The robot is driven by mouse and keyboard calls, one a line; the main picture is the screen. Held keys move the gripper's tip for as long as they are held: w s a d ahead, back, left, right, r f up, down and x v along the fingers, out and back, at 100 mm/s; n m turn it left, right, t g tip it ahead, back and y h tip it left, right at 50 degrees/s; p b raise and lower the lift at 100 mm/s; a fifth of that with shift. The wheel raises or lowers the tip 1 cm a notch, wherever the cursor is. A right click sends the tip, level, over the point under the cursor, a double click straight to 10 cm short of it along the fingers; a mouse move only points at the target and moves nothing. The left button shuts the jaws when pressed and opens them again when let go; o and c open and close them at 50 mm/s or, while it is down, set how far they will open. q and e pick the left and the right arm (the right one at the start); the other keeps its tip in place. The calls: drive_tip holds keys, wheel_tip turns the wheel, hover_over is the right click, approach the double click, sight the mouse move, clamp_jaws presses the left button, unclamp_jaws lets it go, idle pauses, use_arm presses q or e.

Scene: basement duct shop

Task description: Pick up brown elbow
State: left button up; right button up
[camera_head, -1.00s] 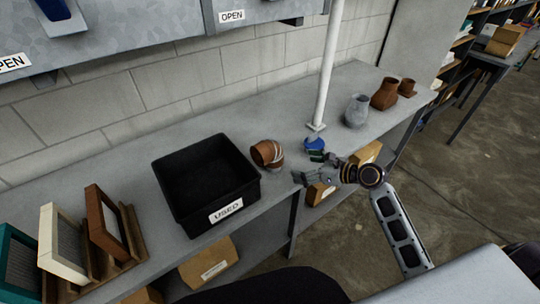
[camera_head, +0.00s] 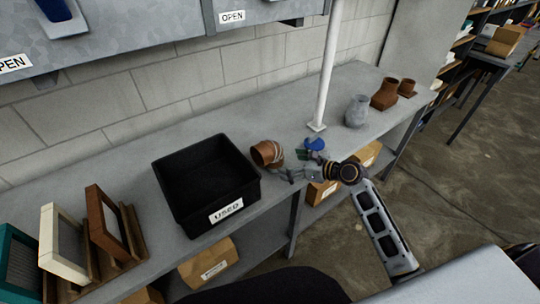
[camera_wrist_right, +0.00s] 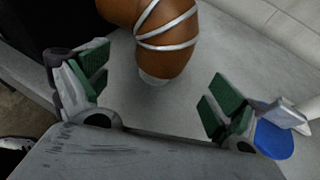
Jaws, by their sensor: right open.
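The brown elbow (camera_head: 266,153) lies on the grey bench just right of the black bin. It has pale bands around it. In the right wrist view the brown elbow (camera_wrist_right: 167,40) sits ahead of my gripper, roughly between the lines of the two fingers. My right gripper (camera_head: 288,173) is beside the elbow at the bench's front side. In the wrist view its green-padded fingers (camera_wrist_right: 160,92) are spread wide, with nothing between the pads. I cannot tell whether any finger touches the elbow. My left gripper is not in view.
The black bin (camera_head: 225,211) marked USED stands close left of the elbow. A blue object (camera_head: 315,144) lies by the white post (camera_head: 325,80), just right of my gripper. A grey vessel (camera_head: 357,111) and brown fittings (camera_head: 385,95) stand farther right. Framed filters (camera_head: 105,225) stand at left.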

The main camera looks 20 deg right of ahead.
sight(274, 142)
drive_tip(key=shift+x, duration=1.5)
drive_tip(key=shift+x, duration=2.6)
drive_tip(key=shift+d, duration=0.1)
drive_tip(key=c, duration=1.2)
wheel_tip(274, 142, up, 10)
drive_tip(key=shift+f+p, duration=0.25)
drive_tip(key=shift+p, duration=0.25)
drive_tip(key=shift+c, duration=0.2)
drive_tip(key=shift+r, duration=0.25)
